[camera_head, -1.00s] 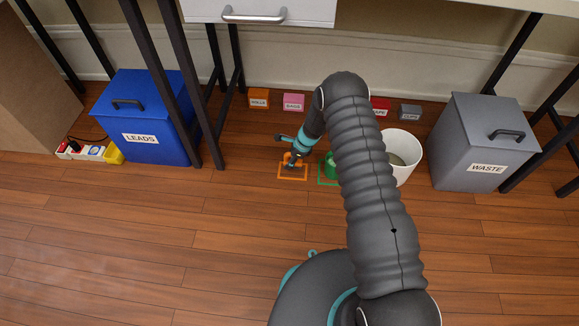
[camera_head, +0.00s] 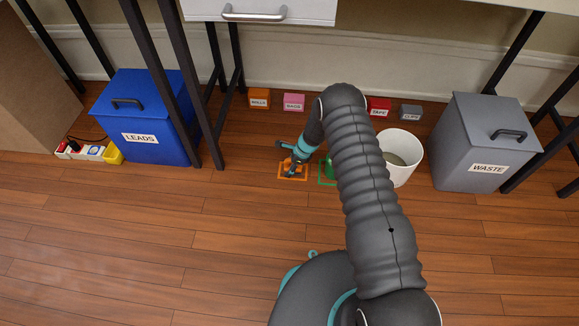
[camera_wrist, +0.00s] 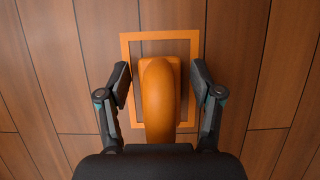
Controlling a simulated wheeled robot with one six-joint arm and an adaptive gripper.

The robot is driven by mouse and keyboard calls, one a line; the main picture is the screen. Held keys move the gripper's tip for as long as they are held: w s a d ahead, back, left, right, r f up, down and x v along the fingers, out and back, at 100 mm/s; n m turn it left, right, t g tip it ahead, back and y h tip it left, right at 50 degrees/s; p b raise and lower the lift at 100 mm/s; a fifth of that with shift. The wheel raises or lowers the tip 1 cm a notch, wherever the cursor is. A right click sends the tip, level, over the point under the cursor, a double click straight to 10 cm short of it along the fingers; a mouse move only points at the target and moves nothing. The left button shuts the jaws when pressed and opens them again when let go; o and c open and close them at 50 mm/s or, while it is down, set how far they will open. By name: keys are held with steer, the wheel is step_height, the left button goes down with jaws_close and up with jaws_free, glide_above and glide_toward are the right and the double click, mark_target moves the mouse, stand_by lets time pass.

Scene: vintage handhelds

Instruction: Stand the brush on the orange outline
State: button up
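The orange brush (camera_wrist: 159,95) is on the wooden floor inside the orange outline (camera_wrist: 160,35), seen from above in the wrist view. Its rounded handle rises toward the camera over a flat base, and it looks upright. My gripper (camera_wrist: 160,82) is open, with one finger on each side of the brush and a visible gap on both sides. In the head view, my gripper (camera_head: 290,172) is low over the orange outline (camera_head: 304,179) and hides most of the brush (camera_head: 287,163).
A green outline (camera_head: 321,184) with a green object (camera_head: 330,168) lies just right, partly behind my arm. A white bin (camera_head: 411,145) and grey WASTE box (camera_head: 478,150) stand further right. A blue LEADS box (camera_head: 150,115) stands left. Small labelled blocks line the wall. Front floor is clear.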

steer(key=shift+r, duration=0.25)
steer(key=p+v, duration=0.1)
steer(key=v, duration=1.1)
steer(key=shift+r, duration=0.1)
steer(key=s+d+r+n+t, duration=0.1)
steer(key=s+d+r+n, duration=0.15)
steer(key=r, duration=0.95)
steer(key=s+d+r+n+h, duration=0.1)
steer(key=s+d+r+n, duration=0.2)
steer(key=r, duration=0.9)
steer(key=s+d+r+n+t, duration=0.15)
steer(key=r+n, duration=0.25)
steer(key=r, duration=0.8)
steer(key=s+d+r+n+t+h, duration=0.15)
steer(key=s+d+r+n, duration=0.25)
steer(key=s+r, duration=0.9)
steer(key=s+d+n+h, duration=0.1)
steer(key=s+d+n, duration=0.1)
steer(key=s, duration=0.6)
steer(key=s+d+n+t+h, duration=0.1)
steer(key=s+d+n, duration=0.1)
steer(key=s, duration=0.7)
steer(key=shift+d+r+n, duration=0.35)
steer(key=shift+d+n, duration=0.05)
steer(key=shift+n, duration=0.05)
